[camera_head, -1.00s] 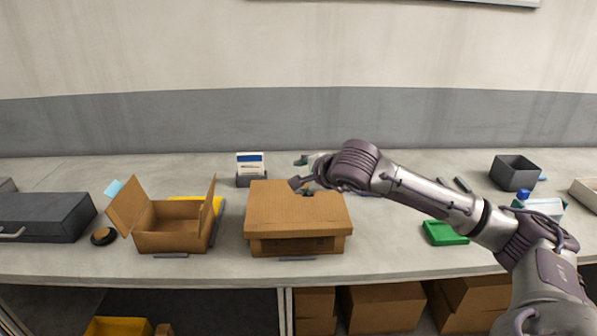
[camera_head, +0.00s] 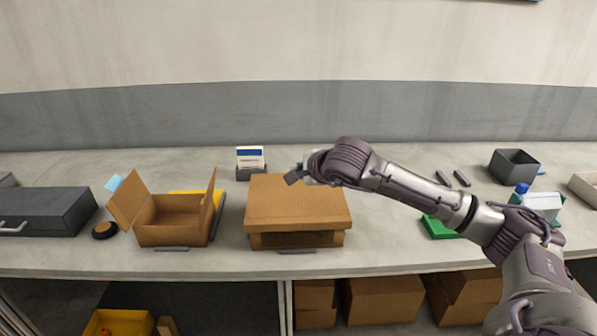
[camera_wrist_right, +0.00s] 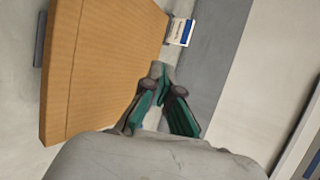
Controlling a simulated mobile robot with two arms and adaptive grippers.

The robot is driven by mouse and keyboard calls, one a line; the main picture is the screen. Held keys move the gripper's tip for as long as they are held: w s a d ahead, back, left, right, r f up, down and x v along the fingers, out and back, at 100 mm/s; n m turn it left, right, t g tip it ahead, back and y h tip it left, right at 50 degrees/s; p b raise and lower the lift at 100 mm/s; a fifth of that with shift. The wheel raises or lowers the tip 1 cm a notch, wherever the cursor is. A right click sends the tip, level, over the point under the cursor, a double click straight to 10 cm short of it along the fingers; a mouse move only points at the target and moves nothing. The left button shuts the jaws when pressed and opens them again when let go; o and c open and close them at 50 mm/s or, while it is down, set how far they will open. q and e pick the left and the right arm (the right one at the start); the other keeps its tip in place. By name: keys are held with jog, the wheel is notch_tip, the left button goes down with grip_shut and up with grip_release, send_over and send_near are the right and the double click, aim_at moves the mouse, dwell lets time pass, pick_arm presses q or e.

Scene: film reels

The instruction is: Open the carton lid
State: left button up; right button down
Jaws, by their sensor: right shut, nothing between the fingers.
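The brown cardboard carton (camera_head: 297,241) stands near the front of the bench with its lid (camera_head: 295,203) lying flat over the top. The lid also fills the left of the right wrist view (camera_wrist_right: 105,65). My right gripper (camera_wrist_right: 160,72) is shut and empty, its green-padded fingers meeting at the tips beside the lid's edge. In the head view my right wrist hangs over the carton's back right, and the fingers are mostly hidden behind it. I cannot tell whether the fingertips touch the lid. My left gripper is not in view.
An open carton (camera_head: 172,225) with raised flaps stands left of the closed one. A card holder (camera_head: 250,164) stands behind it. A dark case (camera_head: 45,212) is far left. A green item (camera_head: 437,229), a grey bin (camera_head: 514,168) and a bottle (camera_head: 520,192) are at right.

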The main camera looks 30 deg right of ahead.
jog(key=c, duration=1.9)
grip_release()
jog(key=o, duration=1)
jog(key=shift+o, duration=0.2)
jog(key=shift+s, duration=0.1)
jog(key=v, duration=1.2)
